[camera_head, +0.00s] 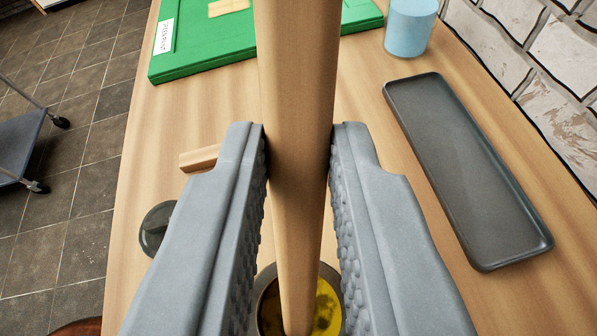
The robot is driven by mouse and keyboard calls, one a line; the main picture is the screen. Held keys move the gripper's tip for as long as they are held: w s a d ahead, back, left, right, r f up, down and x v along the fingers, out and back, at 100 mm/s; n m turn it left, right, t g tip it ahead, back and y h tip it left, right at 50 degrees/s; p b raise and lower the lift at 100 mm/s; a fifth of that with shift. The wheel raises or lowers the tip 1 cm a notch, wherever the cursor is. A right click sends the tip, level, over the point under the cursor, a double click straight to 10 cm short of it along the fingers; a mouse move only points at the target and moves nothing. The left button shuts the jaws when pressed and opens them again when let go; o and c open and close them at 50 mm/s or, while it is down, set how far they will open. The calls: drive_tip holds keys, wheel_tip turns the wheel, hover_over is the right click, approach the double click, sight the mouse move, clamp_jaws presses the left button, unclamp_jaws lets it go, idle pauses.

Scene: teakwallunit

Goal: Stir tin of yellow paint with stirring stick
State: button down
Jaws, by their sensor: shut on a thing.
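My gripper (298,150) is shut on the wooden stirring stick (300,60), which stands nearly upright between the two grey fingers. The stick's lower end reaches down into the tin of yellow paint (329,308) at the bottom of the view. The paint is yellow with dark patches. The stick and the fingers hide part of the tin, and the stick's tip is not clearly visible.
A dark grey tray (465,170) lies on the wooden table (210,110) at right. A green box (210,48) and a light blue cup (410,27) stand at the back. A wooden piece (199,158) and a dark round object (156,229) are at left. A brick wall borders the right.

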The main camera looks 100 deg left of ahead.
sight(292, 239)
drive_tip(key=shift+s+d+f, duration=0.1)
drive_tip(key=shift+d+f, duration=0.25)
drive_tip(key=shift+f, duration=0.45)
drive_tip(key=shift+s+d+f, duration=0.1)
drive_tip(key=shift+d+f, duration=0.2)
drive_tip(key=shift+f, duration=0.5)
drive_tip(key=shift+s, duration=0.1)
